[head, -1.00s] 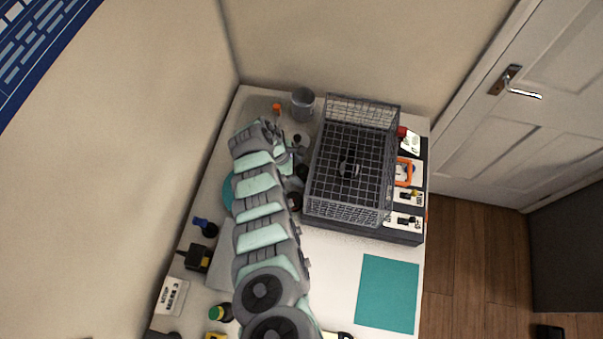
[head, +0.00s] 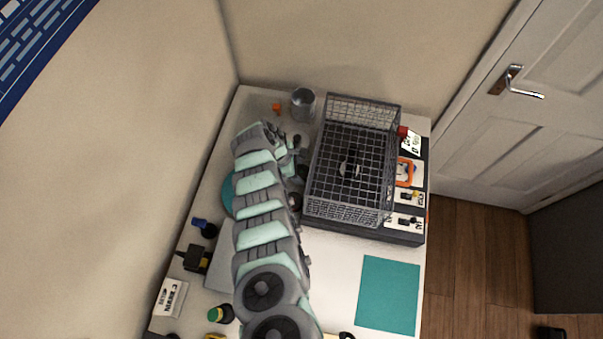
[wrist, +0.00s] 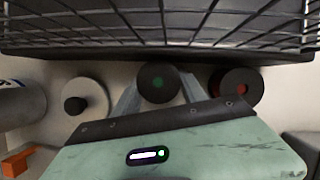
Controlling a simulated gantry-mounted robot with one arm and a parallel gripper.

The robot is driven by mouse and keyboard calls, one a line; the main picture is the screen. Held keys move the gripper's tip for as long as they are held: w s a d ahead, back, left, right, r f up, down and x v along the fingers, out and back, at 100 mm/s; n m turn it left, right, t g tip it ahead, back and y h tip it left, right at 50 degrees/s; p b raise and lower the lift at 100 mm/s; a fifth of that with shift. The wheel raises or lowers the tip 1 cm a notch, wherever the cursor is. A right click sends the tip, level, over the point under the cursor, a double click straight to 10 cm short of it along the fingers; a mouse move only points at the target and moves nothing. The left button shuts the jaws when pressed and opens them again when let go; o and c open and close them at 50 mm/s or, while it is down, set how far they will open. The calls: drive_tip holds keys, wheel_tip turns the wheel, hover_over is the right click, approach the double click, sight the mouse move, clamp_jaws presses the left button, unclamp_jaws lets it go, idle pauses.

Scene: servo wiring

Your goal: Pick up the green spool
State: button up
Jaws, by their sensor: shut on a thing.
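The green spool (wrist: 158,82) shows in the wrist view as a round black flange with a green centre. My gripper (wrist: 160,92) is shut on it, with one finger on each side. The spool is close to the wire basket's dark base; I cannot tell whether it is clear of the table. In the head view my gripper (head: 298,165) is at the basket's left side, partly hidden by my arm.
The wire basket (head: 392,165) stands alongside. A grey cup (head: 303,103) is behind. A teal mat (head: 388,295) lies front right.

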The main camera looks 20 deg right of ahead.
drive_tip(key=shift+c, duration=0.8)
drive_tip(key=shift+r, duration=0.1)
